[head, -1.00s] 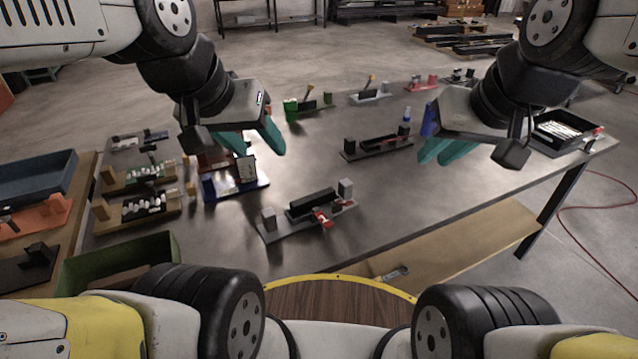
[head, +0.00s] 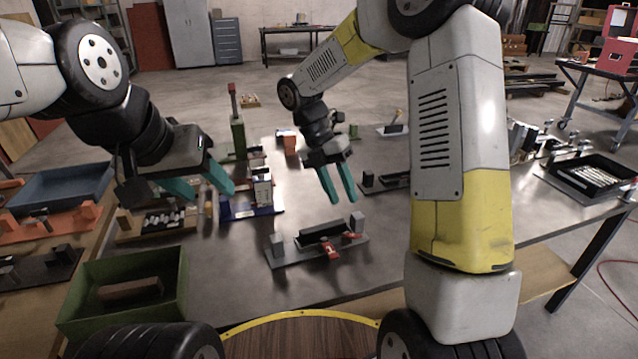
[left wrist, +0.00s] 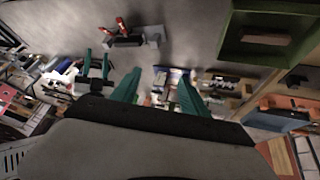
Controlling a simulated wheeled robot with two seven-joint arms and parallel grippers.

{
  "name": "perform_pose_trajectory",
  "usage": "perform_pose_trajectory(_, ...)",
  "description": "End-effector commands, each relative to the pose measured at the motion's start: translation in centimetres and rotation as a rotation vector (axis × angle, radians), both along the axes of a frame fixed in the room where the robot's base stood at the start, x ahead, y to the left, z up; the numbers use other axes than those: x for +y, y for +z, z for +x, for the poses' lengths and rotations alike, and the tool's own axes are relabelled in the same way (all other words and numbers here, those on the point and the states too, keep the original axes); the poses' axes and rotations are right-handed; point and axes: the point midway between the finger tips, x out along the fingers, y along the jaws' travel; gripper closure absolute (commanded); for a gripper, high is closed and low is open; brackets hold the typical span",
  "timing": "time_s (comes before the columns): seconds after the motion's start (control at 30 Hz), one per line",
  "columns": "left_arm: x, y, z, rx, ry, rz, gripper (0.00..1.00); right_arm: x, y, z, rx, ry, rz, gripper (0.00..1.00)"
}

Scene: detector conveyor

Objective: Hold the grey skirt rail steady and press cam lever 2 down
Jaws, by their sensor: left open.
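The grey rail (head: 288,257) lies on the table in front of me, with grey end blocks and a dark bar (head: 313,234) along it. Two red levers sit at its right part: one (head: 332,251) points towards me, another (head: 352,236) is nearer the right block. Their numbers are too small to read. The rail also shows in the left wrist view (left wrist: 136,42). My right gripper (head: 342,194) is open, pointing down behind the rail, apart from it. My left gripper (head: 209,190) is open and empty, left of the rail; its fingers show in the left wrist view (left wrist: 158,88).
A blue fixture (head: 240,212) stands between my left gripper and the rail's far side. A green bin (head: 170,278) is at the table's front left. Another dark fixture (head: 390,181) lies behind right, partly hidden by my right arm. The table front right of the rail is bare.

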Motion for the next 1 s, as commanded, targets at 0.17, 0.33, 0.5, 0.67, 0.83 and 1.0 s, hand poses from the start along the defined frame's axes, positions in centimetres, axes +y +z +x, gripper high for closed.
perform_pose_trajectory(0.17, -0.1, -0.2, 0.4, 0.004, -0.038, 0.028, 0.47, 0.2, -0.9, 0.4, 0.048, 0.075, 0.003, 0.64)
perform_pose_trajectory(0.33, -0.5, -1.2, 2.4, 0.023, -0.266, 0.183, 0.47, 0.2, -0.8, 0.4, 0.047, 0.074, 0.003, 0.64)
perform_pose_trajectory(0.5, -1.4, -3.4, 5.6, 0.050, -0.675, 0.409, 0.47, 0.2, -0.8, 0.4, 0.046, 0.073, 0.003, 0.64)
perform_pose_trajectory(0.67, -2.7, -6.1, 8.6, 0.067, -1.104, 0.585, 0.47, 0.2, -0.8, 0.4, 0.046, 0.072, 0.003, 0.64)
perform_pose_trajectory(0.83, -4.4, -9.9, 11.5, 0.060, -1.580, 0.716, 0.47, 0.2, -0.8, 0.4, 0.046, 0.072, 0.003, 0.64)
perform_pose_trajectory(1.0, -6.3, -14.2, 13.7, 0.015, -2.056, 0.785, 0.47, 0.2, -0.8, 0.4, 0.046, 0.071, 0.003, 0.64)
